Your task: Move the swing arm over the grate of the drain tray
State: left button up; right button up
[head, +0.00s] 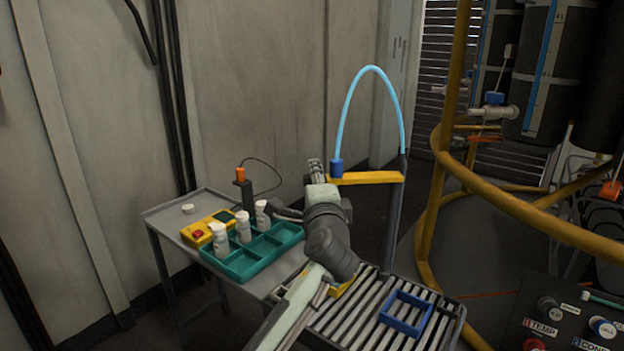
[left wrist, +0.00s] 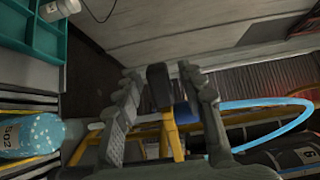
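The yellow swing arm (head: 368,178) reaches left from a dark upright post (head: 392,225). At its free end is a blue nozzle piece (head: 336,168) with a light-blue hose looping above. The drain tray's slatted grate (head: 345,322) lies lower, in front of the post. My left gripper (head: 314,175) is beside the free end, partly hidden by its own wrist. In the left wrist view its two fingers (left wrist: 160,72) stand apart, with a dark block (left wrist: 158,88) and the yellow bar (left wrist: 172,138) showing between or beyond them. I cannot tell whether they touch. My right gripper is out of view.
A blue square frame (head: 405,313) sits on the grate. A grey side table (head: 165,220) holds a teal tray (head: 240,272) with white bottles and a yellow box (head: 203,233). A bottle of blue liquid (left wrist: 30,135) shows in the left wrist view. Yellow railing (head: 430,215) curves at right.

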pick_arm(q)
jog(key=shift+c, duration=0.3)
grip_shut()
